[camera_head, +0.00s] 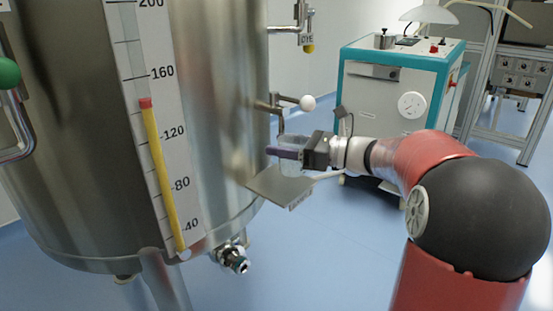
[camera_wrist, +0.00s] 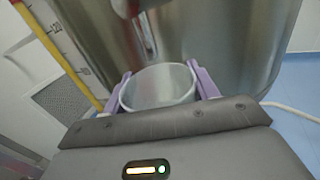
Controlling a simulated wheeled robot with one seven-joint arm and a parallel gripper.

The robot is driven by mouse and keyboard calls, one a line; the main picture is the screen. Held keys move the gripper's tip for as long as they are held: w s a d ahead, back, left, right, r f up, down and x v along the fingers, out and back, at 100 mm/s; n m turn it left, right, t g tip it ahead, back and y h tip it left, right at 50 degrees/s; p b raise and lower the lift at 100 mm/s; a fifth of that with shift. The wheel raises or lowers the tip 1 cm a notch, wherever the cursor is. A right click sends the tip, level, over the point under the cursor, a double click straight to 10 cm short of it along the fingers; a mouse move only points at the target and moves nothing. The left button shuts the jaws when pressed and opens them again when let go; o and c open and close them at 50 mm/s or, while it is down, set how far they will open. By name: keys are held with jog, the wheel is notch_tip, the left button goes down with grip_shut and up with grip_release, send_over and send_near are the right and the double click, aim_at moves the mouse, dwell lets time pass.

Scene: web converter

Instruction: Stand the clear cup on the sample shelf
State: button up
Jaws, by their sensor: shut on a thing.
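The clear cup (camera_head: 291,168) is upright between the purple fingers of my gripper (camera_head: 284,152) in the head view. My gripper is shut on it from the right side. In the wrist view the cup's round rim and see-through wall (camera_wrist: 158,88) show between the two fingers (camera_wrist: 160,84). The sample shelf (camera_head: 281,190) is a small flat grey plate at the side of the steel tank. The cup is over the shelf's back part, with its base close to the plate. I cannot tell whether the base touches it.
The big steel tank (camera_head: 225,110) with a level scale (camera_head: 160,130) stands left of the cup. A tap with a white ball knob (camera_head: 307,103) sticks out just above. A teal and white cabinet (camera_head: 385,95) stands behind. Open floor lies below the shelf.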

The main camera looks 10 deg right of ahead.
jog(key=shift+w+a+f+b, duration=0.25)
jog(key=shift+w+a+f, duration=0.25)
jog(key=shift+f, duration=0.4)
jog(key=shift+w+a+f+b, duration=0.25)
jog(key=shift+a+f, duration=0.4)
jog(key=shift+f, duration=0.2)
jog(key=shift+f, duration=0.2)
jog(key=o, duration=1)
jog(key=shift+o, duration=0.2)
